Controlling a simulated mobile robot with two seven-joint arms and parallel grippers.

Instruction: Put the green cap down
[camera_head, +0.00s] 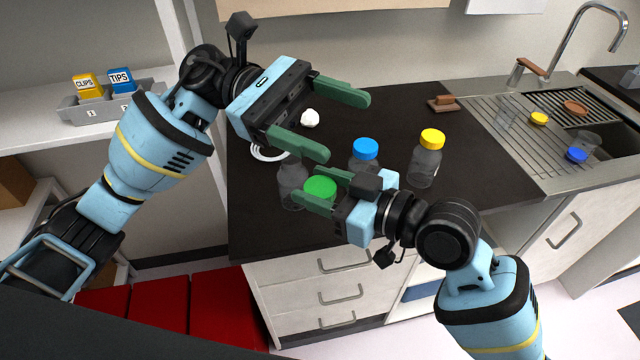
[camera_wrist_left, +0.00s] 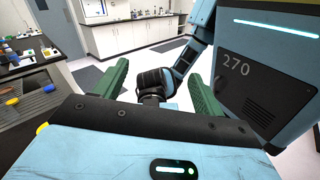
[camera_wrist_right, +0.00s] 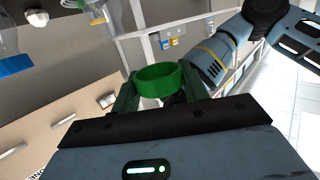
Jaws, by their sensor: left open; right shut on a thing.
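The green cap (camera_head: 320,187) is held between the fingers of my right gripper (camera_head: 308,185), above the dark counter near its front edge. It also shows clamped between the fingers in the right wrist view (camera_wrist_right: 158,82). A clear bottle without a cap (camera_head: 292,186) stands beside the cap, to its left; I cannot tell whether they touch. My left gripper (camera_head: 345,126) is open and empty above the counter, behind the right gripper. In the left wrist view its fingers (camera_wrist_left: 160,85) are spread with nothing between them.
On the counter (camera_head: 400,105) stand a blue-capped bottle (camera_head: 366,150), partly hidden, and a yellow-capped bottle (camera_head: 428,160). A white lump (camera_head: 310,118) and a brown block (camera_head: 442,103) lie farther back. A sink with a drainboard (camera_head: 520,140) is at right. The counter's back middle is clear.

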